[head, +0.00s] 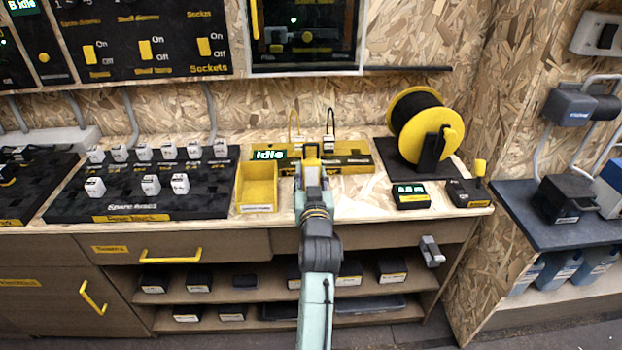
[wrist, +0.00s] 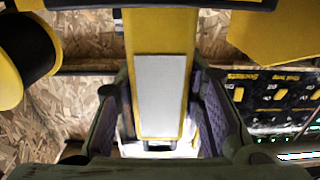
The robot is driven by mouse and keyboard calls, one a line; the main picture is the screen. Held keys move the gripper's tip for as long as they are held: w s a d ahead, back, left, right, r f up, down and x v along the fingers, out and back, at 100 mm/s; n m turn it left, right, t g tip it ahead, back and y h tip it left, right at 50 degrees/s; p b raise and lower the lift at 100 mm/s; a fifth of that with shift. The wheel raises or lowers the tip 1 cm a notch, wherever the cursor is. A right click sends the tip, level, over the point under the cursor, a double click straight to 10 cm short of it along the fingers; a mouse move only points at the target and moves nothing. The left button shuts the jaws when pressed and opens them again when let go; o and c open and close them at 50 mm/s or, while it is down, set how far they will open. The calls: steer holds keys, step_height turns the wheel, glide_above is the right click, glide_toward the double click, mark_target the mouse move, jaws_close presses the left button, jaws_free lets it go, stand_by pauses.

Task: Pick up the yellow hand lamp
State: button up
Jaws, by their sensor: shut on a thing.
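The yellow hand lamp (wrist: 160,35) fills the middle of the wrist view, with a pale flat panel on its face. My gripper (wrist: 163,105) has one finger on each side of it and is shut on it. In the head view, only a small yellow part of the lamp (head: 312,153) shows above my gripper (head: 312,168), at the back of the workbench. My own wrist and arm hide the rest of it there. I cannot tell whether the lamp still touches what is under or behind it.
A yellow bin (head: 257,187) stands just left of my gripper, in front of a yellow station with an "Idle" display (head: 270,155). A yellow cable reel (head: 440,133) and a small display box (head: 410,195) are to the right. A black rack of white blocks (head: 140,200) lies left.

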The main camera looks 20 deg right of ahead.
mark_target(309, 169)
steer(key=shift+r, duration=0.1)
steer(key=shift+r, duration=0.5)
steer(key=shift+s+a+r+b, duration=0.1)
steer(key=shift+a+r+b, duration=0.15)
steer(key=shift+r, duration=0.35)
steer(key=shift+s+a+r+b, duration=0.1)
steer(key=shift+r+b, duration=0.2)
steer(key=shift+r, duration=0.3)
steer(key=s+a+r+p, duration=0.1)
steer(key=s+a+p, duration=0.1)
steer(key=s+a, duration=0.5)
steer(key=a, duration=0.6)
steer(key=shift+s+r, duration=0.3)
steer(key=shift+s, duration=0.1)
